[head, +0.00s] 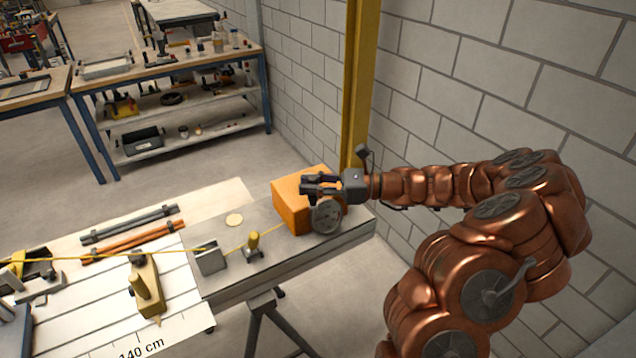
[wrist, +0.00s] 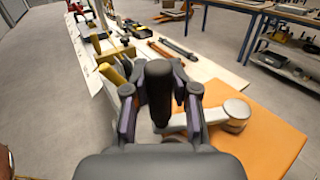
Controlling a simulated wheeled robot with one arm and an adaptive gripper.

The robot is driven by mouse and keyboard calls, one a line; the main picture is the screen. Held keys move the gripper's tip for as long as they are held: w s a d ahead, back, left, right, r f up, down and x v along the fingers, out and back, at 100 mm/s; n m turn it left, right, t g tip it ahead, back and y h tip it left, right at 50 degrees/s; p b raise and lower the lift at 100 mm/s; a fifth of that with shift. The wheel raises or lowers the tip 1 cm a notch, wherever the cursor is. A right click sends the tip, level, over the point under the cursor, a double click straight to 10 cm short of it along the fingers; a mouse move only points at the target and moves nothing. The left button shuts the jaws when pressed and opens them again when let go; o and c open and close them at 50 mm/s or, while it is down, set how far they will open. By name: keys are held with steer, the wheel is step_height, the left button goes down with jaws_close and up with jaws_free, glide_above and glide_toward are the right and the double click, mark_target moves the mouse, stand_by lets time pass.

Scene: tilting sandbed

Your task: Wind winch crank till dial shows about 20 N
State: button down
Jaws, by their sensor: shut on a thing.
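The orange winch box (head: 290,207) stands at the right end of the grey bench. My gripper (head: 312,186) is at its upper front edge in the head view. In the wrist view, my gripper (wrist: 163,88) is shut on the upright black crank handle (wrist: 157,82), with a finger on each side. The pale crank arm (wrist: 209,115) runs right from the handle to a round hub (wrist: 236,112) over the orange surface. A grey round disc (head: 327,217) shows in front of the box; I cannot tell whether it is the dial. No force reading is legible.
A wooden block (head: 147,290) stands on the white board marked 140 cm. A yellow column (head: 358,90) and block wall rise behind. Open floor lies left.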

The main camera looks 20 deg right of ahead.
steer(key=shift+s+a, duration=0.1)
steer(key=c, duration=1)
jaws_free()
steer(key=shift+o, duration=0.3)
steer(key=v, duration=1.2)
